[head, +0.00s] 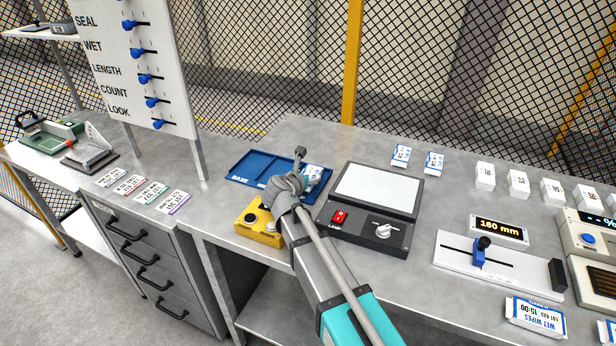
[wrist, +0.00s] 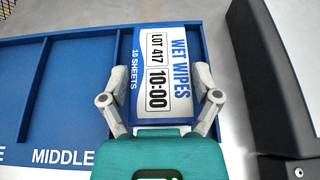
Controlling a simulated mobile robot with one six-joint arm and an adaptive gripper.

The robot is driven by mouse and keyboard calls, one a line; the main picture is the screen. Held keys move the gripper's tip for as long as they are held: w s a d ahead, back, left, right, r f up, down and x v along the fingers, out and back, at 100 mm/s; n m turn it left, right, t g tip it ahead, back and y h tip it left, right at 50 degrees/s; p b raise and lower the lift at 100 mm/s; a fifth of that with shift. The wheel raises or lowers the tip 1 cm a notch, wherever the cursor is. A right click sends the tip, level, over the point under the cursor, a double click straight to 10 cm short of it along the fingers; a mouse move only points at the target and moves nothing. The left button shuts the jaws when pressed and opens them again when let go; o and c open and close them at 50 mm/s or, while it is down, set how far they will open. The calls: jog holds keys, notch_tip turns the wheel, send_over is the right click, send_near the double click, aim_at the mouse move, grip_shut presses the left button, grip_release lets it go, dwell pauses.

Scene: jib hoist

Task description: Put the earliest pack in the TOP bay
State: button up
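A blue-and-white wet wipes pack (wrist: 168,75) marked LOT 417, 10:00 lies in the right-hand bay of the blue tray (wrist: 75,90); it also shows in the head view (head: 313,174). The tray's left bay reads BASE and its centre bay MIDDLE; both look empty. The right bay's label is hidden behind my gripper. My gripper (wrist: 161,70) has one finger at each long side of the pack, close against it. I cannot tell whether the fingers press on it or stand just clear. Another wet wipes pack (head: 537,314), marked 15:00, lies at the front right.
A lamp box (head: 373,195) stands just right of the tray, a yellow button box (head: 259,224) in front. Two packs (head: 401,155) (head: 434,162) lie behind. A row of white packs (head: 485,176), a 160 mm gauge (head: 498,260) and a board with blue sliders (head: 140,52) also show.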

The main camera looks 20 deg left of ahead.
jog(key=shift+o, duration=0.8)
jog(key=shift+r, duration=0.15)
jog(key=p+v, duration=0.4)
jog(key=v, duration=0.7)
jog(key=shift+d+p, duration=0.1)
jog(key=shift+p, duration=0.25)
jog(key=shift+s+r, duration=0.15)
jog(key=shift+s, duration=0.35)
